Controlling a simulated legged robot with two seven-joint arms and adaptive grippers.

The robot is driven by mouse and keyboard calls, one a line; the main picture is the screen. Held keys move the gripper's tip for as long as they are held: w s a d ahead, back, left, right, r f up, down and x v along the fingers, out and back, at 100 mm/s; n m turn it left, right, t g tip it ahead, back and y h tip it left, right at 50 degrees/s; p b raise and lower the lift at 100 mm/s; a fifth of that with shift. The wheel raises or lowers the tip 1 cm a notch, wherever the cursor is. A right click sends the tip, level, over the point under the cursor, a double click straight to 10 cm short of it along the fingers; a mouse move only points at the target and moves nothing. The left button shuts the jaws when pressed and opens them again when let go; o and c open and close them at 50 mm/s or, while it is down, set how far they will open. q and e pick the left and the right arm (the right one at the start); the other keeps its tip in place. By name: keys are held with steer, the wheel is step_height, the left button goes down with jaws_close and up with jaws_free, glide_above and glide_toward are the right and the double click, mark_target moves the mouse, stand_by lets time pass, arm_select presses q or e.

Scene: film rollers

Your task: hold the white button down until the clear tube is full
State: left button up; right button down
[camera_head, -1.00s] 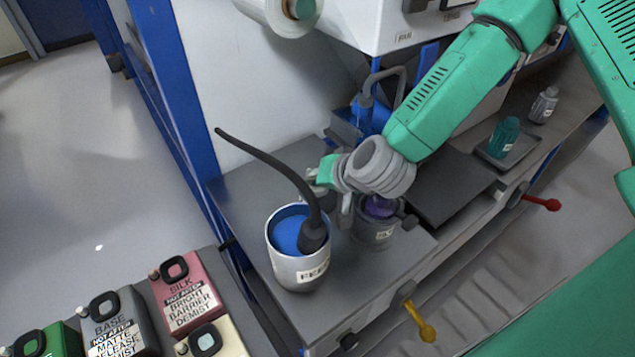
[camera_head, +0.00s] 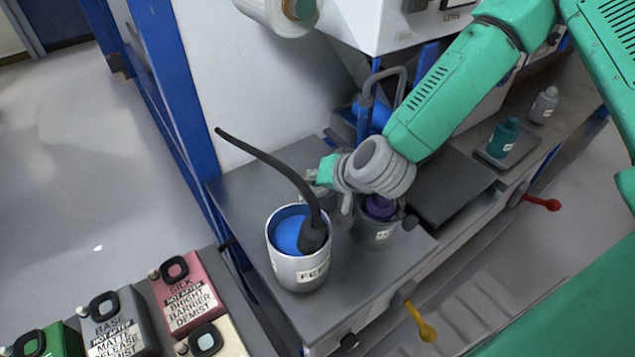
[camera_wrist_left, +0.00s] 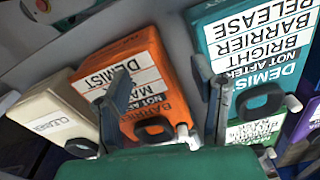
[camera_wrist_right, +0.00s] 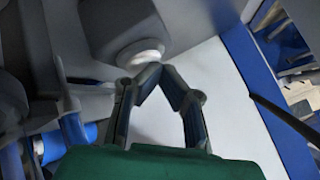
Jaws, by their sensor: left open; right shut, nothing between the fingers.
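The white button (camera_wrist_right: 141,53) is a pale round disc on the underside of a grey housing (camera_wrist_right: 125,25) in the right wrist view. My right gripper (camera_wrist_right: 158,68) is shut and empty, its tips together at the button's lower edge. I cannot tell whether they touch or press it. In the head view my right gripper (camera_head: 313,178) is partly hidden behind its wrist, and the button cannot be made out. I cannot clearly pick out the clear tube in any view. My left gripper (camera_wrist_left: 160,80) is open in front of an orange container (camera_wrist_left: 135,75).
A white pot of blue liquid (camera_head: 298,262) with a black-handled tool stands on the grey bench (camera_head: 245,185). A dark pot with purple contents (camera_head: 376,232) is beside my right wrist. Labelled containers (camera_head: 190,290) stand lower left. Yellow (camera_head: 421,322) and red (camera_head: 542,203) levers stick out in front.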

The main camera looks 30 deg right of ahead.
stand_by(0.6)
arm_select(q)
steer(key=shift+r+p, duration=0.9)
arm_select(e)
steer(key=shift+d+r, duration=0.2)
steer(key=shift+r, duration=0.3)
steer(key=shift+d+r, duration=0.15)
steer(key=shift+r, duration=0.3)
arm_select(q)
step_height(320, 180, up, 5)
steer(key=p, duration=0.4)
steer(key=shift+f+p, duration=0.15)
steer(key=shift+p, duration=0.2)
arm_select(e)
step_height(320, 180, up, 5)
steer(key=shift+r, duration=0.1)
arm_select(q)
steer(key=shift+f, duration=0.1)
arm_select(e)
steer(key=shift+f, duration=0.2)
